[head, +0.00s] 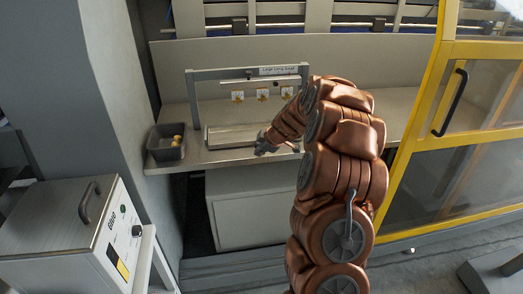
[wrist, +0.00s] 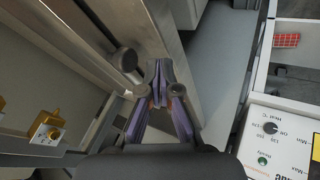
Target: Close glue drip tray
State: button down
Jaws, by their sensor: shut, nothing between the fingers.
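A long, low metal tray (head: 228,136), which looks like the glue drip tray, lies on the bench under a grey frame with three orange-marked nozzles. My gripper (head: 262,147) is low at the tray's front right, its fingers shut and empty. In the wrist view, the purple fingers (wrist: 159,78) are closed together beside a long metal edge (wrist: 172,45). A dark round knob (wrist: 125,58) stands just left of the fingertips. I cannot tell whether the fingers touch the edge. My arm hides the right end of the tray.
A dark bin (head: 166,146) with brownish items stands left on the bench (head: 390,108). A white control box (head: 80,235) is at lower left and shows in the wrist view (wrist: 280,140). A yellow-framed door (head: 455,150) stands right. A pale cabinet (head: 243,205) is below the bench.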

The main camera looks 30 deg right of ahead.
jog(key=shift+w+d+p, duration=0.35)
jog(key=shift+w+d, duration=0.15)
jog(key=shift+w, duration=0.35)
jog(key=shift+w, duration=0.1)
